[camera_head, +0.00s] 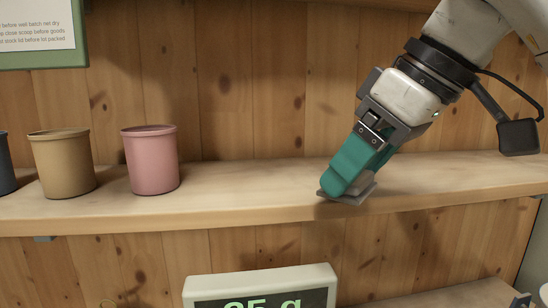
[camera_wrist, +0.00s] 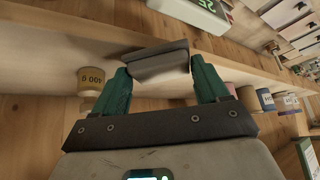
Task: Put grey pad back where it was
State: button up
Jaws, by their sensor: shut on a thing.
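The grey pad (camera_head: 352,195) is a thin flat piece held between the teal fingertips of my gripper (camera_head: 346,184). It is over the front part of the wooden shelf (camera_head: 250,190), to the right of the pink cup. In the wrist view the pad (camera_wrist: 158,62) spans the gap between the two fingers of my gripper (camera_wrist: 160,75), which are shut on it. The pad looks slightly tilted there. I cannot tell whether its underside touches the shelf.
A pink cup (camera_head: 152,160), a tan cup (camera_head: 62,163) and a dark blue cup (camera_head: 5,165) stand at the shelf's left. A scale display (camera_head: 262,286) is below the front edge. A labelled tan container (camera_wrist: 91,80) shows in the wrist view. Mid-shelf is clear.

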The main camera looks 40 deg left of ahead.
jog(key=a+p, duration=0.1)
jog(key=a, duration=0.6)
jog(key=shift+a, duration=0.4)
jog(key=a+p, duration=0.1)
jog(key=a, duration=0.3)
jog(key=shift+r, duration=0.1)
jog(key=shift+w+f, duration=0.1)
jog(key=shift+f, duration=0.75)
jog(key=shift+f, duration=0.1)
jog(key=o, duration=1)
jog(key=shift+d, duration=0.1)
